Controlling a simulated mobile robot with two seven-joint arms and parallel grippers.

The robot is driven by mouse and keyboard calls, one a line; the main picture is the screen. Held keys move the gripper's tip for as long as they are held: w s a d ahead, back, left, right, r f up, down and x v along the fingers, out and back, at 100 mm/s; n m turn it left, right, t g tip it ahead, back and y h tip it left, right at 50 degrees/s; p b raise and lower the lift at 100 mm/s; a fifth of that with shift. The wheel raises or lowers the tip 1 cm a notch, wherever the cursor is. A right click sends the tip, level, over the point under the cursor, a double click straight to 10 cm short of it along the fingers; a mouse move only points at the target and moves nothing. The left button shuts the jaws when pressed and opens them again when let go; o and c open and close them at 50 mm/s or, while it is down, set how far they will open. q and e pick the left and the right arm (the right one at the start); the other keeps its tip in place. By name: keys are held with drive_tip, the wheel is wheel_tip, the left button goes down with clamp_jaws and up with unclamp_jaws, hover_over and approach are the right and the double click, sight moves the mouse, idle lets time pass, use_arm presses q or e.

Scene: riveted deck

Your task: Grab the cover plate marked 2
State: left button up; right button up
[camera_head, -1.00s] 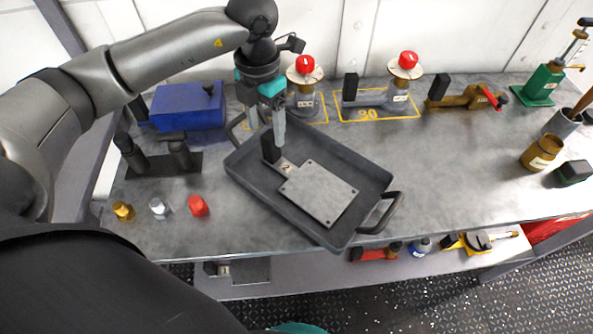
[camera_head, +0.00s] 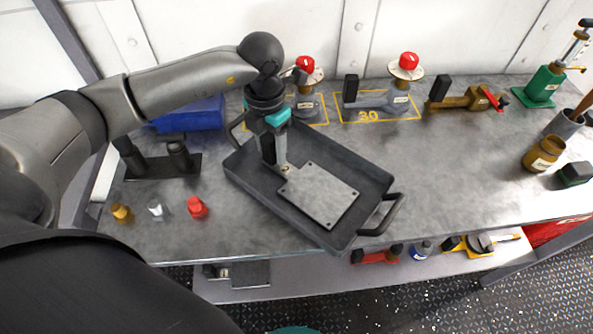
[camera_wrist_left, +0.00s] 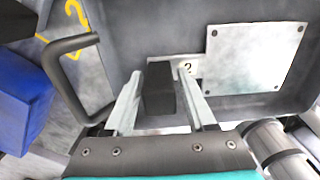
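The cover plate marked 2 (camera_head: 318,194) is a flat grey plate with corner holes. It lies in a dark grey tray (camera_head: 238,169) on the bench. Its marked tab and upright black handle are at its left end. In the left wrist view the plate (camera_wrist_left: 252,58) is at upper right, and the black handle (camera_wrist_left: 159,88) stands between my fingers. My left gripper (camera_head: 275,160) is low in the tray at the handle. In the left wrist view its fingers (camera_wrist_left: 160,85) are open, with gaps beside the handle. My right gripper is not in view.
A blue box (camera_head: 190,113) and a black stand (camera_head: 163,165) are left of the tray. Gold, silver and red pieces (camera_head: 197,207) lie in front. Red-topped devices (camera_head: 305,98) stand behind.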

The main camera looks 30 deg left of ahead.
use_arm(q)
clamp_jaws()
drive_tip(key=shift+r, duration=0.1)
idle(0.5)
